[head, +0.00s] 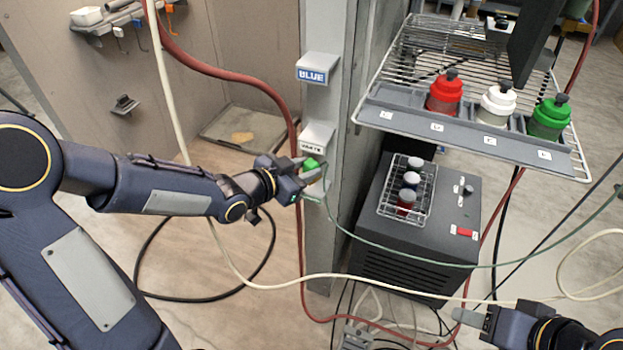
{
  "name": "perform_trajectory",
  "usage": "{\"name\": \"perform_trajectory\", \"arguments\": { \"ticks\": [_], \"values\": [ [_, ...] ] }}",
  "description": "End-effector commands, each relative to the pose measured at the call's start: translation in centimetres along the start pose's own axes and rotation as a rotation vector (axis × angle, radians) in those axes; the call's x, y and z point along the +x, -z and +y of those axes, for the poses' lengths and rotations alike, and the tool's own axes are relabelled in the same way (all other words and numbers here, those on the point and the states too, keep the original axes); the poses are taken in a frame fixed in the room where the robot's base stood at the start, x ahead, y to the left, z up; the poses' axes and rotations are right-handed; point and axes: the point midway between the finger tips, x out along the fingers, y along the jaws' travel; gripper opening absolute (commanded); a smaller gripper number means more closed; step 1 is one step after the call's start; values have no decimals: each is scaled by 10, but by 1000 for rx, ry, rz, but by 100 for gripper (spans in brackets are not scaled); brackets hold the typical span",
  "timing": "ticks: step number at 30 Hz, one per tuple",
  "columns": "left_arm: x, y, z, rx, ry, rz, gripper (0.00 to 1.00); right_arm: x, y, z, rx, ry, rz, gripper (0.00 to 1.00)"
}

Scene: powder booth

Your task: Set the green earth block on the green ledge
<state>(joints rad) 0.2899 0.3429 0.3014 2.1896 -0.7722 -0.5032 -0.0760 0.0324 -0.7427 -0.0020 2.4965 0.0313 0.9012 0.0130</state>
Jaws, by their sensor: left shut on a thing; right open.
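My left gripper (306,172) is shut on the green earth block (311,163), a small bright green piece held beside the grey column. The block is just below the ledge labelled WHITE (318,137). A pale ledge edge (317,189) shows just under the fingers, lowest of the ledges in view. Its label is hidden, so I cannot read whether it is the green ledge. I cannot tell whether the block touches it. My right gripper (470,317) is open and empty at the lower right, well away from the column.
A ledge labelled BLUE (318,68) sits higher on the column (341,110). A wire rack (450,45) holds red, white and green bottles. A dark box (425,225) carries a wire basket (390,200) of capped jars. Red, cream and green hoses hang near both arms.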

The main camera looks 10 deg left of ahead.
Motion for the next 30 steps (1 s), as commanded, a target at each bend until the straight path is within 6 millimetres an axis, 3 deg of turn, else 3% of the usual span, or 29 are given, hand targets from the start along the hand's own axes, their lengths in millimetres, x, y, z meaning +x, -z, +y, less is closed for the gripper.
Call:
{"name": "perform_trajectory", "arguments": {
  "ticks": [8, 14, 25, 26, 28, 30],
  "values": [
    [22, 7, 0, 1, -2, 1, 0, 3, -2, 2, 0, 0, 0, 51],
    [30, -26, 3, -2, 0, -3, 0, 13, -7, 6, 0, 0, 0, 51],
    [31, -30, 4, 0, 1, 0, 0, 15, -8, 7, 0, 0, 0, 51],
    [31, -30, 4, 0, 1, -1, 30, 15, -8, 7, 0, 0, 0, 51],
    [31, -29, 3, 0, 1, -1, 38, 14, -7, 6, 0, 0, 0, 51],
    [31, -29, 3, 0, 1, -1, 38, 14, -7, 6, 0, 0, 0, 51]
  ]
}}
